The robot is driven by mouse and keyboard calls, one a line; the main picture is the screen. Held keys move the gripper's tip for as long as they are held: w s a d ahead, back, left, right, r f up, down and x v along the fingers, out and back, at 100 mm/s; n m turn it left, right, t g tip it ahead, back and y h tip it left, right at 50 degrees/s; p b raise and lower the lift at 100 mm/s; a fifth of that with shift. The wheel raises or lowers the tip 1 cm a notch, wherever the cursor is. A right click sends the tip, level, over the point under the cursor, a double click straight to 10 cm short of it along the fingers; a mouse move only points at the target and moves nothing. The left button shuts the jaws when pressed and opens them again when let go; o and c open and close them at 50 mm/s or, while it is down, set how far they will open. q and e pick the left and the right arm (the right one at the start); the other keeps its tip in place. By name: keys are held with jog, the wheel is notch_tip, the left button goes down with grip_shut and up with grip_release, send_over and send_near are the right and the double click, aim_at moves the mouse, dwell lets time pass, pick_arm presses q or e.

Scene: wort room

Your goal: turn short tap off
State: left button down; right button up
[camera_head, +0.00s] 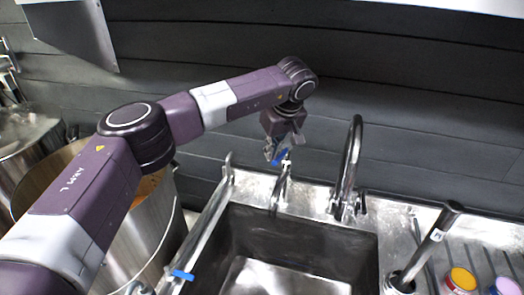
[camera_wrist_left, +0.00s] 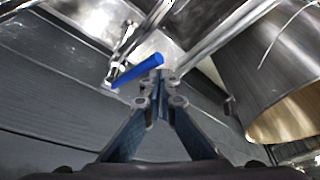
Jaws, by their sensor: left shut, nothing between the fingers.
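The short tap (camera_head: 281,186) stands at the back left rim of the sink, a slim metal spout with a blue lever on top (camera_head: 281,158). My left gripper (camera_head: 274,153) is at the lever, coming down from above and behind. In the left wrist view the blue lever (camera_wrist_left: 138,70) lies slantwise just beyond the fingertips, and the metal tap body (camera_wrist_left: 123,46) is behind it. My left gripper's fingers (camera_wrist_left: 160,82) are together and empty. The tips are close to one end of the lever; I cannot tell whether they touch. My right gripper is not in view.
A tall curved tap (camera_head: 352,160) stands right of the short tap. The sink (camera_head: 310,240) lies below. A metal pipe (camera_head: 205,222) runs along its left side, near a big steel pot (camera_head: 150,232). A black-handled tool (camera_head: 436,238) and coloured jars (camera_head: 462,280) are at right.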

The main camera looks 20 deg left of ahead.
pick_arm(q)
jog(key=shift+s+d, duration=0.15)
jog(key=shift+d, duration=0.65)
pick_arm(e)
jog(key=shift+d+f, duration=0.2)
pick_arm(q)
jog(key=shift+s+d+f, duration=0.1)
jog(key=shift+d+f, duration=0.05)
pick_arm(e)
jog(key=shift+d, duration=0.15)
